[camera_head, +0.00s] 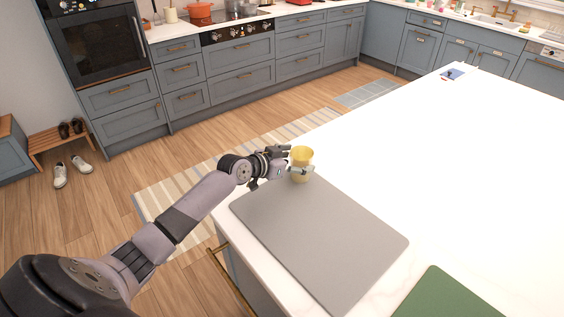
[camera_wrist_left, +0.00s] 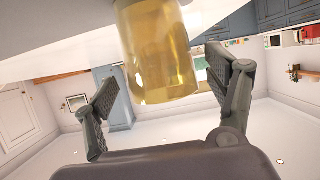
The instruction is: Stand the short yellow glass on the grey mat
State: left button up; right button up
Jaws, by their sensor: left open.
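The short yellow glass (camera_head: 302,154) is upright at the far corner of the grey mat (camera_head: 320,235). In the left wrist view the glass (camera_wrist_left: 158,55) is between the open fingers (camera_wrist_left: 164,80), with gaps on both sides. My right gripper is not in view.
A green mat (camera_head: 445,295) lies at the near right of the white counter (camera_head: 430,160). A small blue item (camera_head: 453,74) lies at the counter's far end. The counter edge is close to the grey mat's left side. The middle of the counter is clear.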

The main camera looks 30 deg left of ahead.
pick_arm(q)
jog(key=b+v, duration=0.1)
jog(key=v, duration=0.9)
jog(key=shift+s+f, duration=0.1)
